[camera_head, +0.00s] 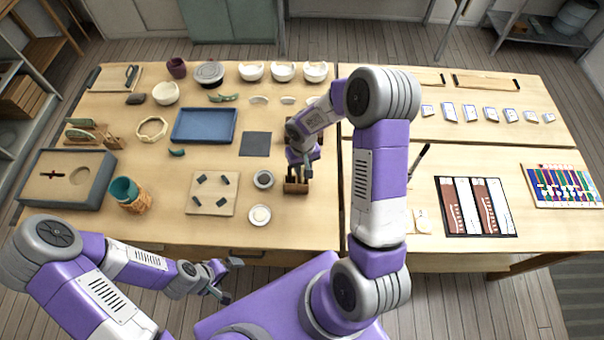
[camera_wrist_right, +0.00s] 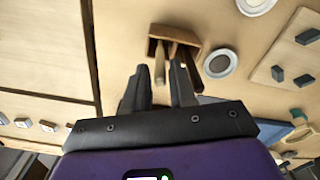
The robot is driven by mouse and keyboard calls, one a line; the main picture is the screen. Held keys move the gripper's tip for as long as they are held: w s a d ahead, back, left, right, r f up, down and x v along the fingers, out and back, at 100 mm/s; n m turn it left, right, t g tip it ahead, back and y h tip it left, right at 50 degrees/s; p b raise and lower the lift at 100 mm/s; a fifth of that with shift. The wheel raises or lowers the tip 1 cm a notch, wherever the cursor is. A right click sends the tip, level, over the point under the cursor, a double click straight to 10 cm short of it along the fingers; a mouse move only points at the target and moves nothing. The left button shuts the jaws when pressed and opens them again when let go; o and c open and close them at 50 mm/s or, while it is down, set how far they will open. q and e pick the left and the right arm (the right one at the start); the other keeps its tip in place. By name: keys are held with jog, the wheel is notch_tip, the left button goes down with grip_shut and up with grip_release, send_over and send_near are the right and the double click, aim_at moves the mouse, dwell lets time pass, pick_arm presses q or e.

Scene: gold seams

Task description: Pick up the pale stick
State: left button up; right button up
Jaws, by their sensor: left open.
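A small brown wooden holder (camera_head: 296,187) stands near the front of the left table, and it also shows in the wrist view (camera_wrist_right: 178,33). A pale stick (camera_wrist_right: 160,70) stands in it, with a darker brown stick (camera_wrist_right: 192,72) beside it. In the head view my right gripper (camera_head: 300,163) is right at the holder and partly hides the sticks. In the wrist view its two fingers (camera_wrist_right: 159,80) are apart, with the pale stick showing between them; I cannot tell whether they touch it. My left gripper (camera_head: 232,280) is open and empty in front of the table.
A dark square mat (camera_head: 256,144) and a blue tray (camera_head: 204,125) lie behind. Bare tabletop lies right of the dish.

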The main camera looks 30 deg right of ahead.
notch_tip(320, 180, down, 2)
jog(key=shift+f, duration=0.1)
grip_shut()
